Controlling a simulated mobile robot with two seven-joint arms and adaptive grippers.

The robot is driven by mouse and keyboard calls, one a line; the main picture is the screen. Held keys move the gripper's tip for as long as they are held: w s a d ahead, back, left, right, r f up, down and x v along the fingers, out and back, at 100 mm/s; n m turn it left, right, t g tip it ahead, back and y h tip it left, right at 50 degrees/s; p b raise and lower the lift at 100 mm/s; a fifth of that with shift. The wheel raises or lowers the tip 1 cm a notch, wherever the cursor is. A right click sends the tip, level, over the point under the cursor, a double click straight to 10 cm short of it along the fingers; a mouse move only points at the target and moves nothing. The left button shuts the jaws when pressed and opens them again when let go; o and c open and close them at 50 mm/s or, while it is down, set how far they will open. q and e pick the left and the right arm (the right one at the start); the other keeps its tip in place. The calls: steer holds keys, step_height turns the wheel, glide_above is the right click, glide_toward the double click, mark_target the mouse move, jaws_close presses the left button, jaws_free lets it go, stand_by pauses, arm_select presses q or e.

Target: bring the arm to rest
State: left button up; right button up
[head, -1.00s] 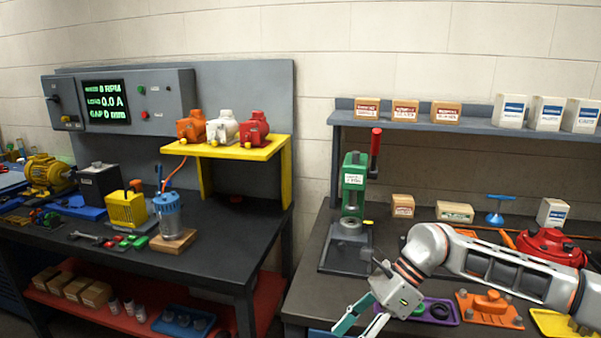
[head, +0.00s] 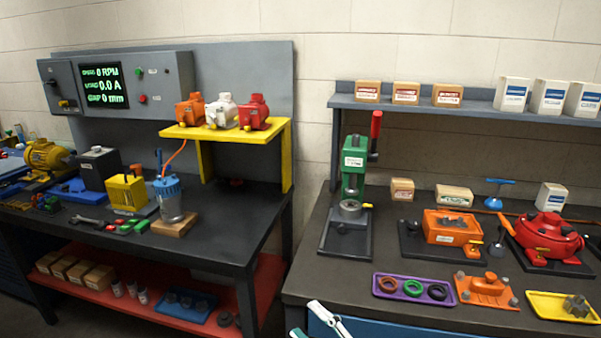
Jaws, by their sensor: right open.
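My right gripper (head: 308,320) shows only in part at the bottom edge of the head view, in front of the right bench. Its fingers are apart with nothing between them, and the rest of its arm is out of frame. My left gripper is not in view. Orange, white (head: 221,111) and red motor units stand on a yellow stand on the left bench. An orange motor unit (head: 446,227) and a red round motor (head: 548,237) sit on dark plates on the right bench.
The right bench (head: 335,277) holds a green press (head: 353,165), a purple tray (head: 411,280) with rings, an orange fixture (head: 485,290) and a yellow tray (head: 561,307). The left bench carries a yellow motor (head: 45,157) and a blue-topped canister (head: 170,200). A shelf (head: 470,110) holds boxes.

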steer(key=s+d+f+m+h, duration=0.2)
steer(key=d+f+m+h, duration=0.25)
steer(key=f, duration=0.25)
steer(key=s+d+f+m+h, duration=0.3)
steer(key=d+f+m, duration=0.3)
steer(key=f, duration=0.1)
steer(key=s+d+f+m+g+h, duration=0.4)
steer(key=s+d+f+m, duration=0.2)
steer(key=s+d+f, duration=0.3)
steer(key=s+f, duration=0.4)
steer(key=shift+d+m, duration=0.3)
steer(key=shift+m, duration=0.05)
steer(key=shift+h, duration=0.25)
